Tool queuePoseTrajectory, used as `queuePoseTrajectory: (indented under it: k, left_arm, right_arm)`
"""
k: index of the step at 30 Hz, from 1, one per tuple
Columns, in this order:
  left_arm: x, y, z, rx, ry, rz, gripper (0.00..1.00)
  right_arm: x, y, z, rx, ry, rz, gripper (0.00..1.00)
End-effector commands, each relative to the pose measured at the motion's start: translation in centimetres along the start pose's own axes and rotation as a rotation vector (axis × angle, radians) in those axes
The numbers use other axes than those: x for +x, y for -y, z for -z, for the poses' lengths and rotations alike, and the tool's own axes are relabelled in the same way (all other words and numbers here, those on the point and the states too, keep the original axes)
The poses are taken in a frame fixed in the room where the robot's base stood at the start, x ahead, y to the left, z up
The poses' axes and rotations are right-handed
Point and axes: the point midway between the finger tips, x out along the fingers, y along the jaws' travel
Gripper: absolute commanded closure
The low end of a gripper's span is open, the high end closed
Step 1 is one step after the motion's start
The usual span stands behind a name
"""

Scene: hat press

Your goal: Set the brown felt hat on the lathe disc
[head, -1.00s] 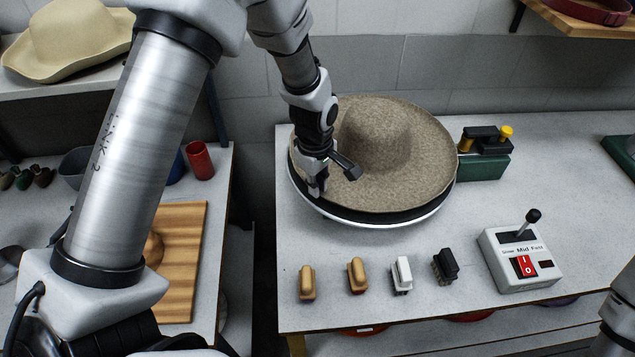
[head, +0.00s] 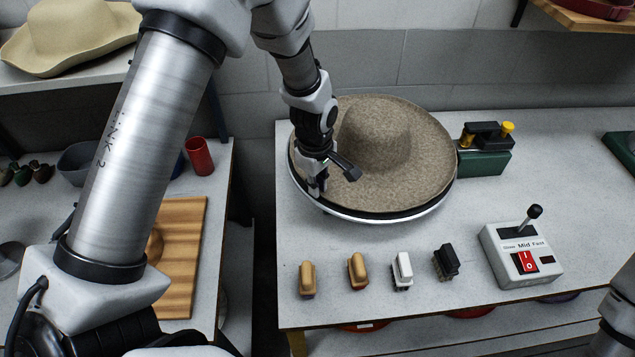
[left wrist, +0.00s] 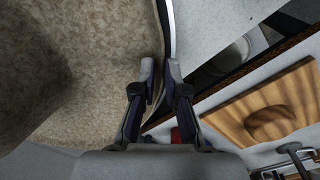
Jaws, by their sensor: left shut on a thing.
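The brown felt hat (head: 408,150) lies crown up over the lathe disc (head: 385,216) on the right-hand table. The disc's dark top and white rim show below the hat's front and left edge. My left gripper (head: 318,188) is at the hat's left brim and shut on it. In the left wrist view the brim (left wrist: 95,105) fills the left side, and the fingers (left wrist: 158,85) close at its edge. Whether the brim rests fully on the disc is hard to tell. Part of my right arm (head: 615,320) shows at the right edge, its gripper out of view.
Several brushes (head: 402,270) stand in a row in front of the disc. A control box (head: 520,255) with a lever and red switch is at the right. A green block with a black clamp (head: 483,160) stands close to the disc's right. A red cup (head: 200,156) is on the left table.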

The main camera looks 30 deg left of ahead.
Motion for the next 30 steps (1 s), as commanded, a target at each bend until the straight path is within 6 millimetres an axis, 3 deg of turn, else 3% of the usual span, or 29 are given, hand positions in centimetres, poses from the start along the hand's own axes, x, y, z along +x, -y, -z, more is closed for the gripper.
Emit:
queuePoseTrajectory:
  k: [1, 3, 14, 17, 24, 30]
  left_arm:
    - [0.0, 0.0, 0.0, 0.0, 0.0, -0.001, 0.85]
    - [0.0, 0.0, 0.0, 0.0, 0.0, -0.001, 0.6]
    - [-0.4, 0.0, 0.0, 0.0, 0.0, 0.0, 0.59]
    - [-1.8, -0.1, 0.0, 0.0, -0.001, -0.003, 0.59]
    - [-7.8, -0.2, 0.0, 0.0, -0.002, -0.007, 0.59]
    - [-11.4, -0.1, 0.0, 0.0, -0.001, -0.003, 0.59]
  right_arm:
    - [0.0, 0.0, 0.0, 0.0, 0.0, 0.0, 0.6]
    - [0.0, 0.0, 0.0, 0.0, 0.0, 0.0, 0.6]
    - [0.0, 0.0, 0.0, 0.0, 0.0, 0.0, 0.6]
    - [0.0, 0.0, 0.0, 0.0, 0.0, 0.0, 0.6]
    - [0.0, 0.0, 0.0, 0.0, 0.0, 0.0, 0.6]
    - [0.0, 0.0, 0.0, 0.0, 0.0, 0.0, 0.6]
